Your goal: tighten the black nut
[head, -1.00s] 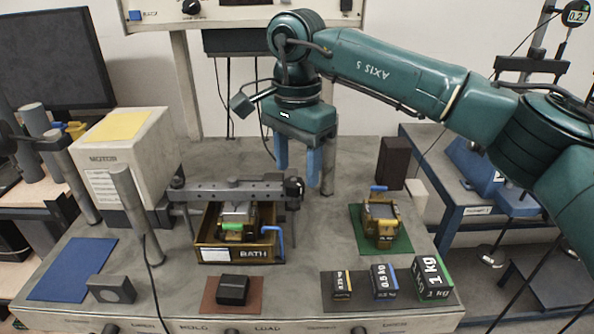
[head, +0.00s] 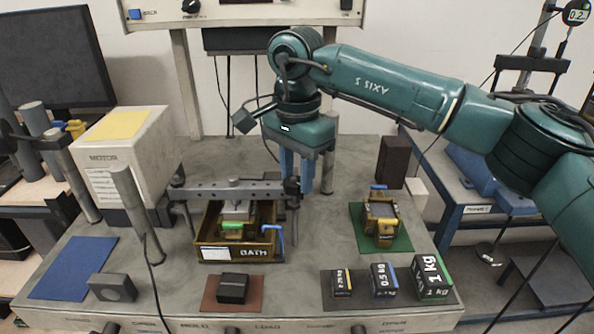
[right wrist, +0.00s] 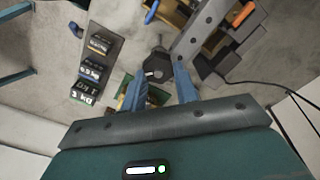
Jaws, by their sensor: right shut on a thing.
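The black nut (head: 292,188) sits at the right end of the grey lever bar (head: 225,190). In the right wrist view the nut (right wrist: 158,70) is a dark, roughly six-sided knob between the two blue fingers. My right gripper (head: 295,177) points down from above and is shut on the nut. The fingers partly hide the nut in the head view. The bar also shows in the right wrist view (right wrist: 208,28), running off to the upper right. My left gripper is not in view.
A brass bath tray (head: 210,240) stands under the bar, with a block in it. A brass block (head: 381,222) lies on a green mat (head: 400,243) at right. Several labelled weights (head: 384,280) stand in front. The motor box (head: 130,150) is at left.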

